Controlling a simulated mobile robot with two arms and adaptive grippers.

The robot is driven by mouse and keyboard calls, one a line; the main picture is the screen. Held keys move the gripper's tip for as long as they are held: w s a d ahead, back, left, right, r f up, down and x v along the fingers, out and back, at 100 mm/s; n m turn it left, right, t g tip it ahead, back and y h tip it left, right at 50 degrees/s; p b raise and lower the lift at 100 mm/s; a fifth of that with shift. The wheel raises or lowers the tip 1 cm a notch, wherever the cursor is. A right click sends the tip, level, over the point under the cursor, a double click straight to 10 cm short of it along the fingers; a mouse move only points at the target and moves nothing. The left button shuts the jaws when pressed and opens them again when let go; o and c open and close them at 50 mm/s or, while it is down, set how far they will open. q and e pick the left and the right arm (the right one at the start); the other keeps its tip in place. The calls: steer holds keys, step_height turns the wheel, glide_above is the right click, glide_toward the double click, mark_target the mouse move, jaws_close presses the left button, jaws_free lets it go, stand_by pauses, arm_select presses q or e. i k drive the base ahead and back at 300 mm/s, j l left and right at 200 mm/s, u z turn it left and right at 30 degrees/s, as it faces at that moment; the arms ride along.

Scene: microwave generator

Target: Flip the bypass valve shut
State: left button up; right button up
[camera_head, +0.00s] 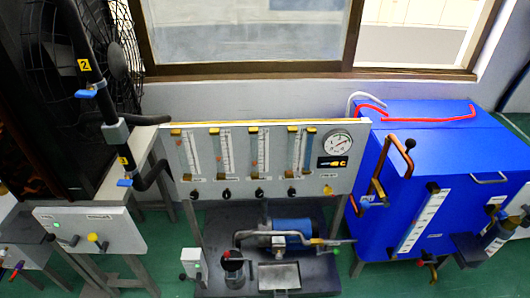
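No label that I can read names the bypass valve, so I cannot tell which valve it is. A black pipe at the left carries an upper blue-handled valve (86,94) by a yellow tag marked 2, and a lower blue-handled valve (125,182) by another yellow tag. A small valve with a red handle (433,271) sits low at the front of the blue tank (415,160). A curved metal pipe (250,235) with a lever-like end (335,242) runs over the pump unit at the bottom centre. Neither of my grippers shows in the head view.
A grey panel (262,187) with several flow tubes and a round gauge (338,144) stands in the middle. A black fan (115,50) is behind. Green floor (220,205) shows between the stands.

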mark_target(92, 237)
steer(key=u, duration=1.4)
